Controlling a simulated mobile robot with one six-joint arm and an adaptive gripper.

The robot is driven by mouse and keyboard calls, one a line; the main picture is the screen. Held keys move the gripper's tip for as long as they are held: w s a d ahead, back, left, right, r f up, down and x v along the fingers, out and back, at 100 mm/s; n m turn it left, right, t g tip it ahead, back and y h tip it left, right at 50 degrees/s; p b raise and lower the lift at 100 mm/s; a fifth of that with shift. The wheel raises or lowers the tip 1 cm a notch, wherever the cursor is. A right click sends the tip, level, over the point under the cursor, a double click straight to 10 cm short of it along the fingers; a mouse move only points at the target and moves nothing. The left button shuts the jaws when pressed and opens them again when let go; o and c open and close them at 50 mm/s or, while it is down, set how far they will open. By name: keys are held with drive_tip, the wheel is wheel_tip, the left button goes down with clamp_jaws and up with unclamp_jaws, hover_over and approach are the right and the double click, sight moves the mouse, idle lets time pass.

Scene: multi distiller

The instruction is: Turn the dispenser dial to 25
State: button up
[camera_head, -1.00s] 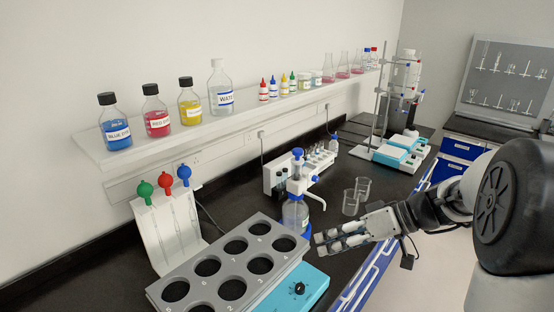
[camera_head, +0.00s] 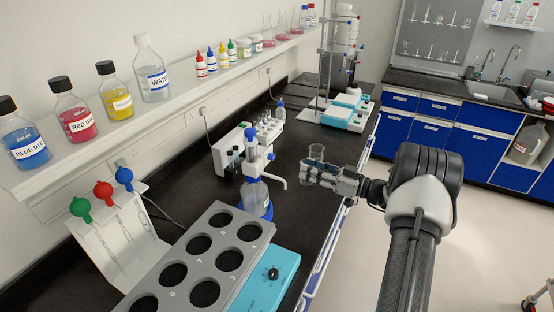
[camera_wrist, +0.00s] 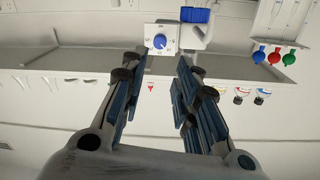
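The dispenser is a clear bottle (camera_head: 257,197) with a white pump head and spout, a blue top and a blue base, on the black bench. The dial's numbers are too small to read. My gripper (camera_head: 308,171) is to the right of the pump head in the head view, apart from it. In the wrist view its fingers (camera_wrist: 161,68) are spread with nothing between them, and the dial shows beyond the tips.
A grey rack with round holes (camera_head: 235,226) and a teal device (camera_head: 266,281) stand in front of the dispenser. Dye bottles line the wall shelf (camera_head: 130,138).

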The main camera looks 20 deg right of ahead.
sight(274, 157)
drive_tip(key=x, duration=1.2)
drive_tip(key=shift+b, duration=0.4)
clamp_jaws()
